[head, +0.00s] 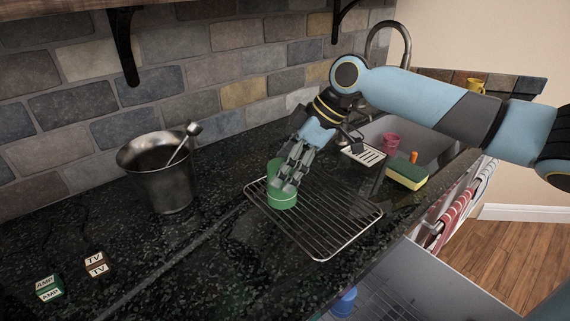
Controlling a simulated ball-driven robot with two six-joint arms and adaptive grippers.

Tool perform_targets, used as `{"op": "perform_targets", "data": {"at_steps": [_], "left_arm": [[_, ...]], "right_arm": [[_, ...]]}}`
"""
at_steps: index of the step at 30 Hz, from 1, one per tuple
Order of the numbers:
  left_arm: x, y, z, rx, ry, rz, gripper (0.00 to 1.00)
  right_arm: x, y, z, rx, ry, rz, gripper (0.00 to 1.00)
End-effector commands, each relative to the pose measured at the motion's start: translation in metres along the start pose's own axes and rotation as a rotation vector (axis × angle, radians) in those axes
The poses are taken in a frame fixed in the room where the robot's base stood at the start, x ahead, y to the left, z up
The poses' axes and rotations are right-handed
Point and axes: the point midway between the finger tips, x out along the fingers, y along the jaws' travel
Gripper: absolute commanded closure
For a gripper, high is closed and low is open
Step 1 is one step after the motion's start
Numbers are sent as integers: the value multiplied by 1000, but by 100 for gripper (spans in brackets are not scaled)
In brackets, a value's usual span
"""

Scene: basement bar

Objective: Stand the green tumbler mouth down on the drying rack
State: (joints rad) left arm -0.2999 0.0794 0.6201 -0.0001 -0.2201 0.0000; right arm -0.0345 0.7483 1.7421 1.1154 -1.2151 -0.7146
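The green tumbler (283,202) is at the back left part of the wire drying rack (330,257), standing about upright. A pale line rings it near its lower end. My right gripper (285,180) reaches down over the tumbler from the upper right, its grey fingers covering much of the tumbler's near side and top. The fingers lie close against it, but the far side is hidden, so I cannot tell whether they grip it. I also cannot clearly see which end is the mouth or whether the lower end touches the wires. My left gripper is not in view.
A metal bucket (167,190) with a utensil stands left of the rack. Labelled blocks (96,264) lie at the front left. Behind and right are a sink with a pink cup (391,140), and a sponge (407,174). An open drawer or dishwasher lies below the counter's front edge.

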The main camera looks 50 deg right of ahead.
Motion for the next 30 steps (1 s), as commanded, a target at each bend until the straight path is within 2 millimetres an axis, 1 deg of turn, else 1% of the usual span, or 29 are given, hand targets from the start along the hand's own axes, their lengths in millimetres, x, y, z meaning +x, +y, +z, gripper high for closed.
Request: {"op": "perform_targets", "data": {"at_steps": [7,10,18,21,27,30], "left_arm": [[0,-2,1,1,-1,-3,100],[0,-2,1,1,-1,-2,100],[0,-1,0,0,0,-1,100],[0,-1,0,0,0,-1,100],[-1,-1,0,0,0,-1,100],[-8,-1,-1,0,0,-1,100]], "right_arm": [[-1,0,1,0,-2,0,18],[-7,1,2,-2,-4,2,18],[-48,1,2,-6,-8,2,18],[-60,1,2,-3,-7,2,18],[-73,0,1,-1,-3,1,18],[-80,0,-2,1,-2,-1,18]]}}
